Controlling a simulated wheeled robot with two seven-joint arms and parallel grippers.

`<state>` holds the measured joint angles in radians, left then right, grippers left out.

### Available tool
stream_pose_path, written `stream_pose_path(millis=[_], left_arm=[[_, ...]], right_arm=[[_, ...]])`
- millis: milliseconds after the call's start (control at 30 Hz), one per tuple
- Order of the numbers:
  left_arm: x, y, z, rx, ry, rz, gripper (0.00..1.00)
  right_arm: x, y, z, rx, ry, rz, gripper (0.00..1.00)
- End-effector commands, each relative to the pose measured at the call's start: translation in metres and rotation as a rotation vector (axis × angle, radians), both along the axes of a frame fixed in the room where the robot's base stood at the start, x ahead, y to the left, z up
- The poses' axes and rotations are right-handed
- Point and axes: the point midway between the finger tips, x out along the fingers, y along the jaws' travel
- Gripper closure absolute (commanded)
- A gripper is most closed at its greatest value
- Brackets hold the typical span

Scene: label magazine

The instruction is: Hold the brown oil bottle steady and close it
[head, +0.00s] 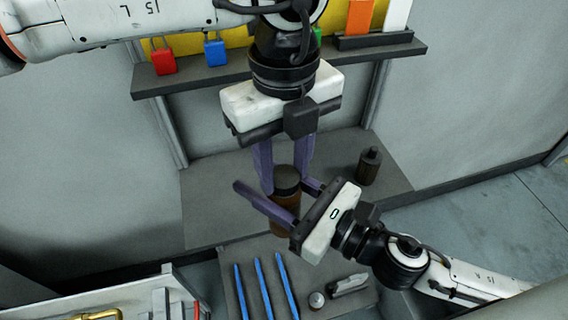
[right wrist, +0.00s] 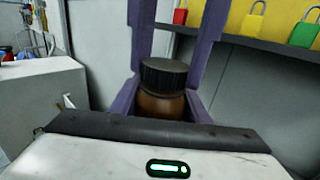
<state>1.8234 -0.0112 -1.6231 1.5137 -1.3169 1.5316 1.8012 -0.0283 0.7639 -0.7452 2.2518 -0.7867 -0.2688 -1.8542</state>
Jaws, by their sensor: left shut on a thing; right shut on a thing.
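The brown oil bottle (head: 284,222) stands upright on the grey bench. Its black ribbed cap (head: 287,178) sits on top, and in the right wrist view the cap (right wrist: 164,74) rests level above the brown body (right wrist: 163,106). My left gripper (head: 286,186) comes from above, with its purple fingers shut on the cap from either side. My right gripper (head: 271,186) comes from the lower right, shut around the upper bottle body. Fingers hide part of the bottle; whether the cap's thread is tight cannot be seen.
A small dark bottle (head: 369,167) stands to the right on the bench. A shelf (head: 190,81) behind holds red (head: 164,62), blue (head: 215,53) and green padlocks. In front lie several blue rods (head: 262,284), a small round piece (head: 317,300) and a grey part (head: 349,285).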

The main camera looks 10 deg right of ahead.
Motion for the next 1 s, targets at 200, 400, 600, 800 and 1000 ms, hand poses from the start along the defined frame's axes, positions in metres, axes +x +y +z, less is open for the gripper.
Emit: stream_pose_path(millis=[200, 400, 600, 800, 1000], left_arm=[[-0.0002, -0.0001, -0.0005, 0.0, 0.002, -0.465, 0.91], [-0.0001, 0.0, -0.0007, 0.001, 0.001, -0.918, 0.91], [-0.0003, -0.0002, -0.0008, 0.002, 0.001, -1.37, 0.91], [-0.0003, -0.0003, -0.0013, 0.002, 0.0, -1.82, 0.91], [0.0, 0.0001, -0.0014, 0.006, 0.0, -2.269, 0.91]], right_arm=[[-0.0001, 0.0002, 0.0005, 0.001, -0.001, 0.001, 1.0], [-0.0001, 0.0002, 0.0004, 0.001, -0.001, 0.001, 1.0], [-0.0001, 0.0002, 0.0004, 0.001, -0.001, 0.001, 1.0], [-0.0001, 0.0002, 0.0004, 0.001, -0.001, 0.001, 1.0], [-0.0001, 0.0002, 0.0004, 0.001, -0.001, 0.001, 1.0]])
